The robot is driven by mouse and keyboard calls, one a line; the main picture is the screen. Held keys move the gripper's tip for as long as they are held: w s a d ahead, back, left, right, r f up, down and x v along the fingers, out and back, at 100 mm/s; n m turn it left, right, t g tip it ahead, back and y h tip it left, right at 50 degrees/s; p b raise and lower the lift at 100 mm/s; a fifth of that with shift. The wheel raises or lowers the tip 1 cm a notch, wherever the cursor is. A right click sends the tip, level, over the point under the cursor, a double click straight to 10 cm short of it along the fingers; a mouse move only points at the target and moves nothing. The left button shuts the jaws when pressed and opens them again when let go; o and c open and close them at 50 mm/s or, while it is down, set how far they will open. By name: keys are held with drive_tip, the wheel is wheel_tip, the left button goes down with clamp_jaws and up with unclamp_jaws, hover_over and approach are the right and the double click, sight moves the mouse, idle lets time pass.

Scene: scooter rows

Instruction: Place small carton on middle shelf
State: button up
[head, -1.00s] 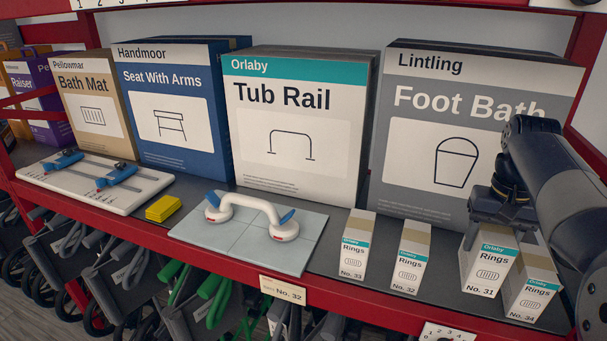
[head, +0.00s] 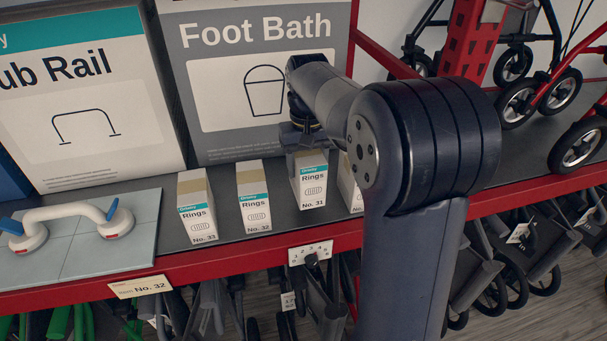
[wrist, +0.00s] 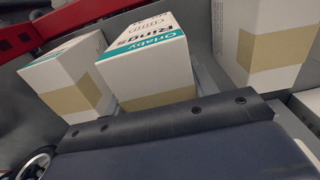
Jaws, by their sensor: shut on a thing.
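My gripper (head: 303,150) points down and is shut on the small white and teal Rings carton No. 31 (head: 313,187). This carton is upright over the front part of the dark shelf; I cannot tell if it touches the shelf. In the wrist view the Rings carton (wrist: 148,62) is just beyond the dark gripper body, its brown tape band facing me. Rings carton No. 34 (head: 349,184) is close on its right, mostly hidden by my arm. Rings cartons No. 32 (head: 254,200) and No. 33 (head: 196,208) stand apart to the left.
A large grey Foot Bath box (head: 225,100) stands behind the cartons, with a Tub Rail box (head: 85,115) to its left. A white grab handle lies on a pale tiled board (head: 110,243). The red shelf edge (head: 225,251) runs along the front. Wheeled frames stand at right.

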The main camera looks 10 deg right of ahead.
drive_tip(key=shift+f, duration=1.95)
drive_tip(key=shift+f, duration=0.15)
drive_tip(key=o, duration=1.1)
wheel_tip(320, 180, up, 12)
drive_tip(key=shift+r, duration=0.15)
